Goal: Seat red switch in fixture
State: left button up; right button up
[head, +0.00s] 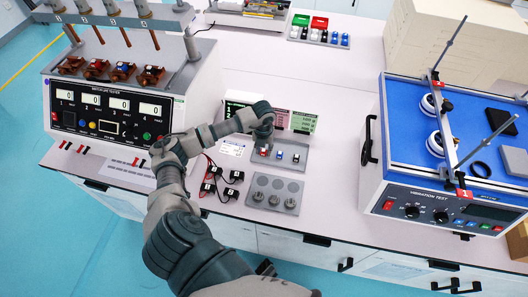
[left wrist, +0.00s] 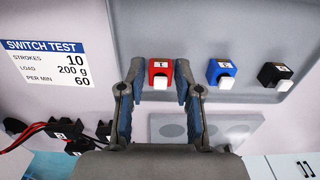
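The red switch (head: 264,152), a small red block with a white rocker, sits in a grey tray (head: 279,164) on the bench. In the left wrist view the red switch (left wrist: 160,70) lies between the fingertips of my left gripper (left wrist: 158,82), with a small gap on each side. My left gripper (head: 263,135) is open and empty, just over the tray's left end. The switch life tester (head: 110,105) stands at back left with several brown fixtures (head: 96,69) under plungers. My right gripper is not in view.
A blue switch (left wrist: 221,73) and a black switch (left wrist: 274,75) sit right of the red one. A grey plate with round discs (head: 274,193) and black clips with leads (head: 222,184) lie in front. The vibration tester (head: 445,200) stands at right.

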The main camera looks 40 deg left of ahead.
pick_arm(q)
jog(key=shift+a+f, duration=0.1)
jog(key=shift+a, duration=0.15)
jog(key=c, duration=0.4)
jog(key=shift+a+f, duration=0.1)
jog(key=shift+a, duration=0.05)
grip_shut()
jog(key=shift+d+r, duration=0.2)
jog(key=shift+d, duration=0.25)
jog(key=shift+d+r, duration=0.1)
jog(key=shift+r, duration=0.15)
jog(key=shift+r+p, duration=0.8)
jog(key=r+p, duration=0.2)
jog(key=shift+a+r, duration=0.35)
jog(key=shift+a, duration=0.05)
jog(key=shift+d+r+p, duration=0.1)
jog(key=shift+r+p, duration=0.35)
jog(key=shift+r, duration=0.1)
jog(key=shift+d, duration=0.2)
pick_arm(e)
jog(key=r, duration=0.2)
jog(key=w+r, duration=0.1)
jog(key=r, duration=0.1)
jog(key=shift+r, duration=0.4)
